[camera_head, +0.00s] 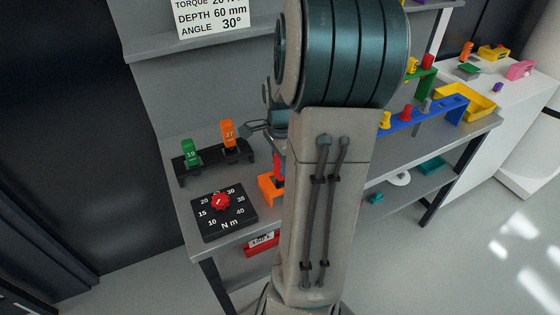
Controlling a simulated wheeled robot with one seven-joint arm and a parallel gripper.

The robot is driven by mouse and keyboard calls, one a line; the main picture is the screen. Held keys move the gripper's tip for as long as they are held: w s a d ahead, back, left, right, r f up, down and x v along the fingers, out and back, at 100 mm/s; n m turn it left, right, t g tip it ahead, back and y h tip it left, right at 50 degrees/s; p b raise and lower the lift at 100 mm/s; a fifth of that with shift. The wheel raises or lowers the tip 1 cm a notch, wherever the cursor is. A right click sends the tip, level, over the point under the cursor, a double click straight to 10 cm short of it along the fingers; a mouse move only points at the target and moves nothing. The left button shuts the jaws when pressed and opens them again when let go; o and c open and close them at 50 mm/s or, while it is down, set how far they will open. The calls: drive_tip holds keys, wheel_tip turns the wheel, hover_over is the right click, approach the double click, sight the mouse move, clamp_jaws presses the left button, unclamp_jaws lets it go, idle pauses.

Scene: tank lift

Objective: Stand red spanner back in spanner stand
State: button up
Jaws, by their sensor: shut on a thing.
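The black spanner stand (214,161) is on the bench at left. A green spanner (190,152) marked 19 stands at its left and an orange spanner (228,134) marked 27 towards its right. A bare stretch of the stand lies between them. My gripper (262,130) is partly hidden behind my arm, just right of the orange spanner. A red piece (279,166), which looks like the red spanner, shows below it at my arm's left edge. The gripper is shut, apparently on this red piece; the grip itself is hidden.
A black dial box (224,212) with a red knob sits in front of the stand. An orange block (269,187) is close to its right, partly behind my arm. A blue rack (430,111) and yellow tray (465,101) are at right. A sign (211,18) hangs above.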

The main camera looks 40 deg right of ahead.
drive_tip(key=shift+f+b, duration=0.75)
drive_tip(key=shift+f, duration=0.2)
drive_tip(key=o, duration=1.2)
drive_tip(key=shift+r, duration=0.1)
wheel_tip(320, 180, up, 9)
drive_tip(key=p, duration=0.6)
drive_tip(key=shift+p, duration=0.4)
